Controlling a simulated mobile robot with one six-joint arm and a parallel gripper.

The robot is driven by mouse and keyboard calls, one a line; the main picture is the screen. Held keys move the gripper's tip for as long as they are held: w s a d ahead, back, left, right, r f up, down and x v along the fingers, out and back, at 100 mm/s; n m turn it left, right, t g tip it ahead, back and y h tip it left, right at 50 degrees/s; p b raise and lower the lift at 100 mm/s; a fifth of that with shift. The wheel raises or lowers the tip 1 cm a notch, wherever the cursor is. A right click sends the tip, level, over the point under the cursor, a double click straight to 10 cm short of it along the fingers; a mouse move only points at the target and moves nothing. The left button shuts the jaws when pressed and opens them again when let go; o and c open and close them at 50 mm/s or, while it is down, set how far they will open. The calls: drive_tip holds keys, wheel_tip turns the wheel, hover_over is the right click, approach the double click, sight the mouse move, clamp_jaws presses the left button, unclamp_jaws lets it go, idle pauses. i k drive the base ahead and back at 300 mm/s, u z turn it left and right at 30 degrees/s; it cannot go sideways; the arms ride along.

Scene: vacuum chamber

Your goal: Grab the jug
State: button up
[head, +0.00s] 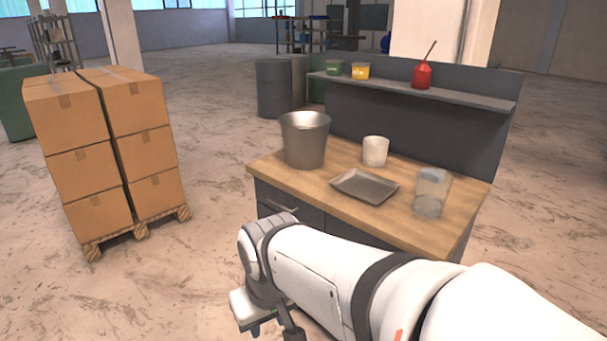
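A clear, see-through container (431,190), the most jug-like thing in view, stands upright at the right end of the wooden bench top (455,212). I see no clear handle on it. A grey metal bucket (304,140) stands at the bench's left end, and a white cup (375,151) stands toward the back. My gripper (272,326) is low in the picture, in front of and below the bench, apart from all these things. Its fingers are partly hidden or cut off by the bottom edge, so its opening does not show.
A shallow grey tray (364,187) lies mid-bench, left of the clear container. A shelf (400,88) behind holds a green tin, a yellow tin and a red oil can (422,76). Stacked boxes (105,150) on a pallet stand at left. Floor between pallet and bench is clear.

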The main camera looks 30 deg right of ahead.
sight(434, 185)
drive_tip(key=u, duration=1.45)
drive_tip(key=k, duration=1.8)
drive_tip(key=z, duration=2.55)
drive_tip(key=i, duration=1.45)
